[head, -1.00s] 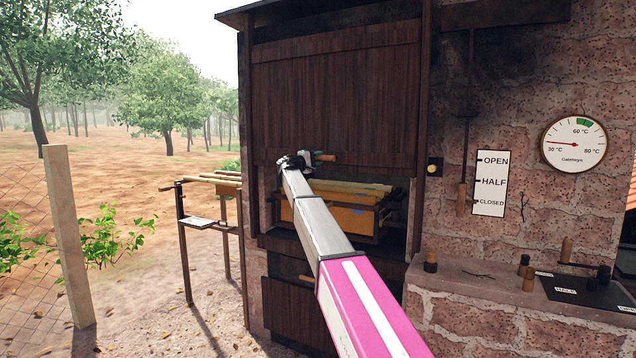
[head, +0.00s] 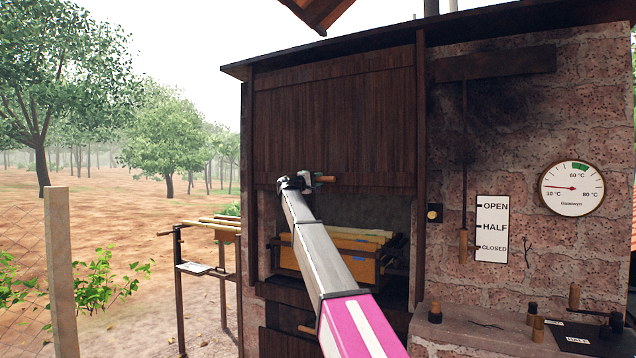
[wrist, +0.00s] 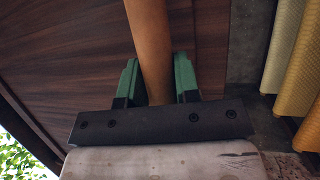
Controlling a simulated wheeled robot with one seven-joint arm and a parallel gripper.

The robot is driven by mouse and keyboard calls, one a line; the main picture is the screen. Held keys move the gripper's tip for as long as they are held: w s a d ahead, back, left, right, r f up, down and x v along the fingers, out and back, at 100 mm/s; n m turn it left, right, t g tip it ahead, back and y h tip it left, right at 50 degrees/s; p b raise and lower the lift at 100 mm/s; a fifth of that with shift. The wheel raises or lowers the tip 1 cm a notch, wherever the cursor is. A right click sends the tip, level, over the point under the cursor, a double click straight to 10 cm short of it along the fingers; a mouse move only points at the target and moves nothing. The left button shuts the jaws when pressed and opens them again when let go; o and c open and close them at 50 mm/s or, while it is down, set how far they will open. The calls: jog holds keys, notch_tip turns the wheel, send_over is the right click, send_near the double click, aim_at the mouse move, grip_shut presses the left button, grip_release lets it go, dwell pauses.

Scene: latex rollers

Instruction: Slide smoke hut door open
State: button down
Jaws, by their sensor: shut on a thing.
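The smoke hut door (head: 335,120) is a dark wooden plank panel that covers the upper part of the hut opening. Below its lower edge the opening shows yellow hanging sheets. My gripper (head: 305,183) is at the lower edge of the door, on its wooden handle (head: 325,179). In the wrist view the green fingers of my gripper (wrist: 157,80) are shut on the brown handle (wrist: 150,45), one on each side. The door's planks (wrist: 70,50) lie behind it. My arm hides part of the opening in the head view.
Yellow latex sheets (head: 340,255) hang on a rack inside the opening. A wooden rack (head: 205,245) stands to the left. On the right wall are an OPEN/HALF/CLOSED sign (head: 492,228) and a round thermometer (head: 572,189). A ledge (head: 470,330) juts out below them.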

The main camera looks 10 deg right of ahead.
jog(key=c, duration=0.9)
grip_release()
jog(key=shift+o, duration=0.2)
jog(key=v, duration=1)
jog(key=shift+s+a, duration=0.2)
jog(key=shift+a, duration=0.15)
jog(key=shift+f, duration=0.1)
